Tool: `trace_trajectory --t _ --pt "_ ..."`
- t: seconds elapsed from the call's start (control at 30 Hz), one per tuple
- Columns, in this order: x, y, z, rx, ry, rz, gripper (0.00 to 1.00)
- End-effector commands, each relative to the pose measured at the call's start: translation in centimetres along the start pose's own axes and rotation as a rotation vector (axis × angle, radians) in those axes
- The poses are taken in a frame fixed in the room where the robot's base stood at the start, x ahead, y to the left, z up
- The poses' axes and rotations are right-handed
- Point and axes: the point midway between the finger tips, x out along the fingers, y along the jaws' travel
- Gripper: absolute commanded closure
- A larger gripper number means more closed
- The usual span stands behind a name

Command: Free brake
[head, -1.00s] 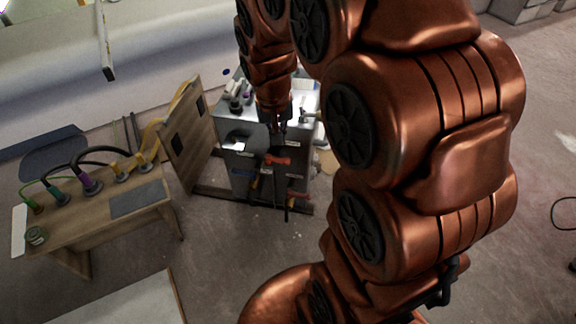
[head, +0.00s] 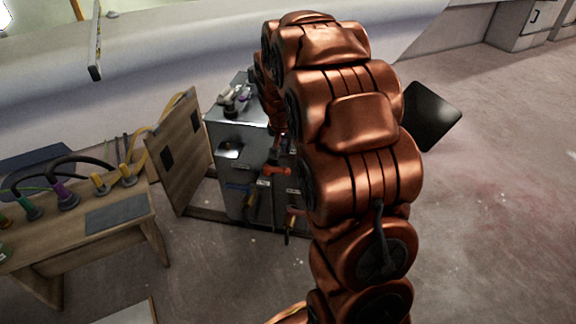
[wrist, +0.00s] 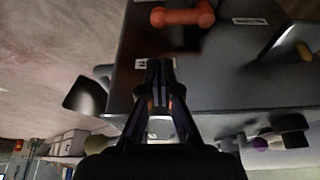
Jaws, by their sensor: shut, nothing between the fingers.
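A grey metal cabinet (head: 228,150) stands left of my arm in the head view, with labelled controls on its front. A red-orange handle (head: 276,170) sticks out near the top of that front. The wrist view shows this handle (wrist: 183,16) at the top, next to a dark recess and a white label. Which control is the brake, I cannot tell. My gripper (wrist: 160,90) is shut and empty, pointing at the cabinet front, apart from the handle. In the head view my arm largely hides it and the cabinet's right side.
A wooden panel (head: 180,150) stands left of the cabinet. A wooden bench (head: 140,205) with cabled plugs is further left. Open floor lies on the right.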

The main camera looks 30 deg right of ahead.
Motion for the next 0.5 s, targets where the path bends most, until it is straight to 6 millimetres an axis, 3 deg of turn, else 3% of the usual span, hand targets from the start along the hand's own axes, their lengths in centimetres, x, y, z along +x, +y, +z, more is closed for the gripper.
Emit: trace_trajectory --t 0.27,0.5 --pt "0.2 0.0 0.0 -0.001 -0.001 0.0 1.0" --pt "2.1 0.0 0.1 0.0 -0.001 -0.001 1.0"
